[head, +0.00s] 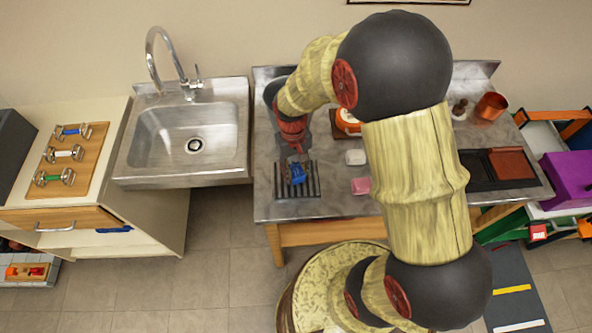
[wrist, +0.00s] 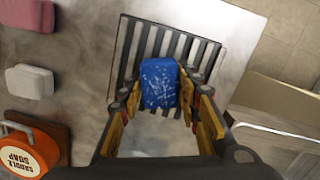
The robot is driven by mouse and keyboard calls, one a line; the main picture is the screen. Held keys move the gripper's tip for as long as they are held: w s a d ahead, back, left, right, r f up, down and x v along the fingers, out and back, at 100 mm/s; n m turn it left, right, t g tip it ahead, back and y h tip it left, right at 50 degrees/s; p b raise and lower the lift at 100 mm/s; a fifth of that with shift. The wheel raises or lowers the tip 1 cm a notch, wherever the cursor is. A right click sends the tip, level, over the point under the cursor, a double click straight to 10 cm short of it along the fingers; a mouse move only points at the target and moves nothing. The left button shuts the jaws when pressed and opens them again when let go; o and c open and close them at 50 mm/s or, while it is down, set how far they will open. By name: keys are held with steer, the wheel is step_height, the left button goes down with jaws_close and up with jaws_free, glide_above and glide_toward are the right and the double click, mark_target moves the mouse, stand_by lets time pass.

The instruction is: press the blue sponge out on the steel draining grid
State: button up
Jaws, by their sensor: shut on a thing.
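The blue sponge (wrist: 159,82) has pale flecks and sits between the fingers of my gripper (wrist: 160,98), which is shut on it. In the head view the sponge (head: 297,174) shows at the draining grid, under my gripper (head: 295,160). The steel draining grid (head: 312,188) is a set of dark and light bars on the bench. In the wrist view the grid (wrist: 205,52) extends beyond the sponge and to both sides of it. I cannot tell whether the sponge touches the bars.
A pink block (head: 361,186) and a white block (head: 355,157) lie right of the grid. An orange saddle soap tin (wrist: 28,152) stands near them. A steel sink (head: 196,140) is to the left. A copper cup (head: 490,107) and dark tray (head: 480,172) are at the right.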

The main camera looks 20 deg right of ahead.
steer(key=shift+s+f, duration=0.15)
steer(key=shift+f, duration=0.35)
stand_by(1.2)
steer(key=shift+r+p, duration=2.65)
steer(key=shift+r, duration=0.95)
